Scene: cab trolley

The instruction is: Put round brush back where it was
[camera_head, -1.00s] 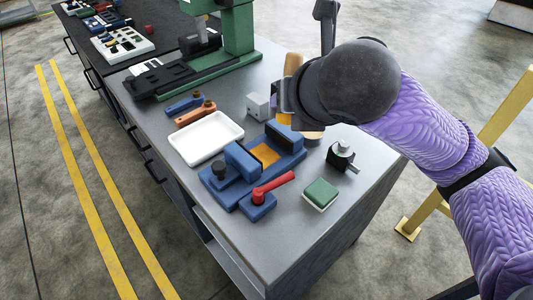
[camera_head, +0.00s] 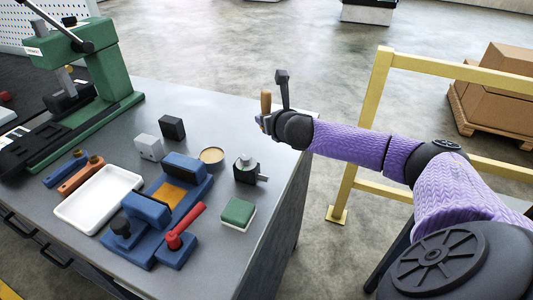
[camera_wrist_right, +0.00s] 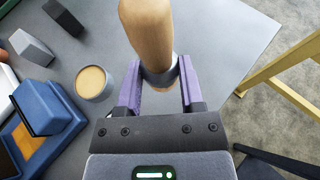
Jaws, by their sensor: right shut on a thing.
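The round brush shows its wooden handle (camera_head: 266,102) upright in my right gripper (camera_head: 264,119), above the bench's far right part. The right wrist view shows the handle (camera_wrist_right: 148,30) and its metal collar between the purple fingers of the right gripper (camera_wrist_right: 160,82), shut on it. The brush's lower end is hidden. A round tin with a tan top (camera_head: 211,155) stands on the bench, apart from the brush, and it shows left of the gripper in the right wrist view (camera_wrist_right: 94,83). My left gripper is in neither view.
A blue vise (camera_head: 150,208) with a red handle (camera_head: 186,225), a white tray (camera_head: 72,215), a green pad (camera_head: 238,213), a black-and-silver device (camera_head: 249,170), grey (camera_head: 149,147) and black (camera_head: 172,127) blocks occupy the bench. A green press (camera_head: 85,85) stands left, a yellow rail (camera_head: 372,110) right.

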